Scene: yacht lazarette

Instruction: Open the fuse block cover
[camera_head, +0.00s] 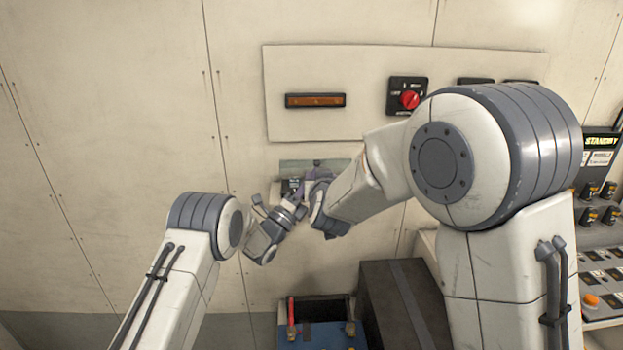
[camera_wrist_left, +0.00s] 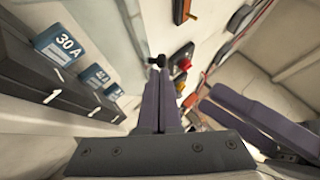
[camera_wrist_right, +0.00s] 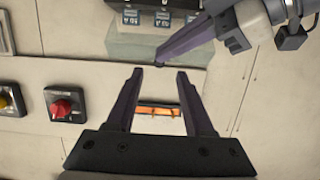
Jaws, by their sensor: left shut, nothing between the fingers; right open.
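The fuse block (camera_head: 290,187) is low on the wall, partly hidden by my grippers. Its fuses show in the left wrist view (camera_wrist_left: 60,46), one marked 30 A, and at the top of the right wrist view (camera_wrist_right: 131,18). The translucent greenish cover (camera_wrist_right: 125,48) stands swung up above the fuses, which are exposed; it also shows in the head view (camera_head: 338,163). My left gripper (camera_wrist_right: 163,61) is shut and empty, its tips over the cover's far edge; contact is unclear. My right gripper (camera_wrist_right: 158,75) is open and empty, close to the left fingers.
A panel above carries an orange-brown strip (camera_head: 315,101) and a red rotary switch (camera_head: 409,99). Below are a blue box (camera_head: 322,338) and a dark case (camera_head: 395,300). A control console (camera_head: 603,255) stands at the right. The wall at left is clear.

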